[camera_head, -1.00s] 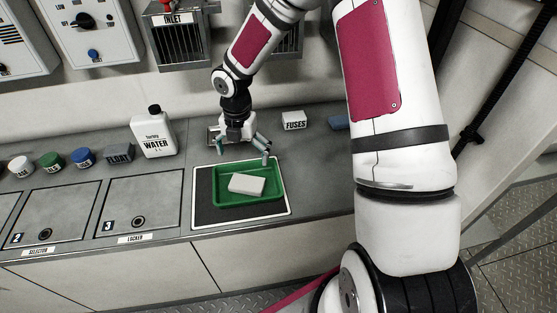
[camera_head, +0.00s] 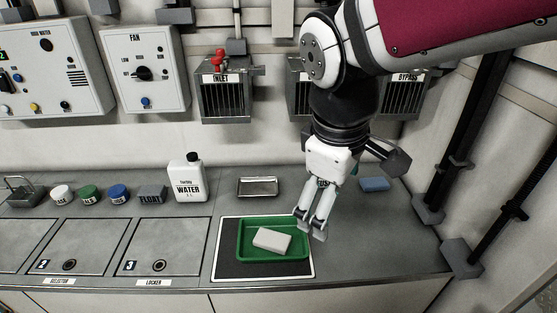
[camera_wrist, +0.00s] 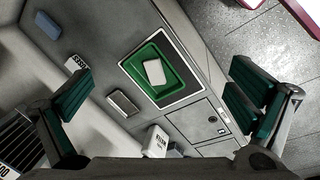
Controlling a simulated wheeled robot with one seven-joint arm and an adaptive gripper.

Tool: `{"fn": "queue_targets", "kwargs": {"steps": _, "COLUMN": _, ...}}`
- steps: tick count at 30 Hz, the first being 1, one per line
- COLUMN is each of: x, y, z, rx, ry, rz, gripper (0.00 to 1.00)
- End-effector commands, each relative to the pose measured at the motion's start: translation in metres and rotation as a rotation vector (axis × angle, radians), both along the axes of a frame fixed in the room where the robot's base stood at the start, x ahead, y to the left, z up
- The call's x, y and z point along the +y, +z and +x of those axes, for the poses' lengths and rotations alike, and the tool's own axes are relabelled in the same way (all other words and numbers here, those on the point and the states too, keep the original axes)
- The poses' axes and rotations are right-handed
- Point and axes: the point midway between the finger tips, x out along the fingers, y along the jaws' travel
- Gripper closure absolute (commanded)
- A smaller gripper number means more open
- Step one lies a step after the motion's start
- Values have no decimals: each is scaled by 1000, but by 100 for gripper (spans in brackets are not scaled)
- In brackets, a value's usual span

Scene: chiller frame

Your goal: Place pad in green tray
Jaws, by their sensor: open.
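A white rectangular pad (camera_head: 272,239) lies flat inside the green tray (camera_head: 243,256), resting on its floor. The tray sits on a dark mat with a white border on the counter. My gripper (camera_head: 312,222) is open and empty, above the counter and over the tray's right side in the head view, apart from the pad. In the wrist view, the pad (camera_wrist: 154,72) and green tray (camera_wrist: 138,61) show between and beyond my gripper's spread fingers (camera_wrist: 158,100).
A blue block (camera_head: 375,184) lies at the counter's right. A metal dish (camera_head: 257,187) and a water bottle (camera_head: 187,180) stand behind the tray. A white labelled box (camera_wrist: 76,65) shows in the wrist view. Several caps line the left. Wall boxes hang above.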

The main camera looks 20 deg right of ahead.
Motion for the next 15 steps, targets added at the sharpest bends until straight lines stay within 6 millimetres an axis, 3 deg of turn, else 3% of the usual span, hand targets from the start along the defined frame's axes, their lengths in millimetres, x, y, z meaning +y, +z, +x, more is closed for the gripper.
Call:
{"fn": "queue_targets", "kwargs": {"steps": 3, "x": 8, "y": 9, "z": -38, "rx": -76, "ry": -216, "rz": 91, "gripper": 0}}
{"fn": "queue_targets", "kwargs": {"steps": 6, "x": 14, "y": 10, "z": -62, "rx": -112, "ry": -364, "rz": 168, "gripper": 0}}
{"fn": "queue_targets", "kwargs": {"steps": 10, "x": 20, "y": 10, "z": -81, "rx": -135, "ry": -491, "rz": 243, "gripper": 0}}
{"fn": "queue_targets", "kwargs": {"steps": 15, "x": 23, "y": 9, "z": -90, "rx": -140, "ry": -552, "rz": 279, "gripper": 0}}
